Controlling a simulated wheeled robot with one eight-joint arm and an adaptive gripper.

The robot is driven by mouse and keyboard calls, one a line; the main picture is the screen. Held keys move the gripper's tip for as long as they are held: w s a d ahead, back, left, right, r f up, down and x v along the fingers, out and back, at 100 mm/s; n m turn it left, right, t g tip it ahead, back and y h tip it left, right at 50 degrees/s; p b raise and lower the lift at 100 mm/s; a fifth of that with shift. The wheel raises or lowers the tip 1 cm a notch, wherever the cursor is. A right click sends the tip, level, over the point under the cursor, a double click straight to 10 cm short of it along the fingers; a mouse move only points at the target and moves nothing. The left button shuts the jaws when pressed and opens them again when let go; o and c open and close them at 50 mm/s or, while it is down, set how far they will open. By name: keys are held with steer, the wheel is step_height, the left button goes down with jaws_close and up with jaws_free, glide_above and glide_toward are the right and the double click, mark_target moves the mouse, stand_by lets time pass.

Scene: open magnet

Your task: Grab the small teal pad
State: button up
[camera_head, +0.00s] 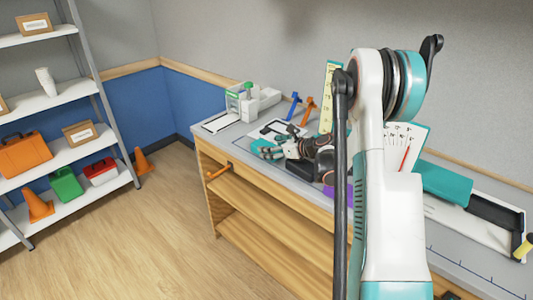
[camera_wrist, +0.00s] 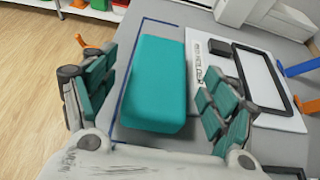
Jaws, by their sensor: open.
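The small teal pad (camera_wrist: 157,82) is a smooth rounded block lying on the grey tabletop. In the wrist view it lies between the two spread fingers of my gripper (camera_wrist: 156,72), with a visible gap to the left finger. The right finger is close to its right side; I cannot tell if they touch. In the head view my gripper (camera_head: 275,149) is low over the bench; its teal-faced fingers blend with the pad there, so I cannot separate the two.
A framed black-and-white board (camera_wrist: 262,85) lies right of the pad. Blue and orange stands (camera_head: 303,108) and a green-white device (camera_head: 243,100) are at the back. A larger teal block (camera_head: 443,182) sits right of my arm. Shelving (camera_head: 65,155) stands left across open floor.

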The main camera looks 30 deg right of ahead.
steer(key=shift+w+a+f, duration=0.15)
steer(key=shift+w, duration=0.3)
steer(key=c, duration=1.1)
steer(key=shift+o, duration=0.2)
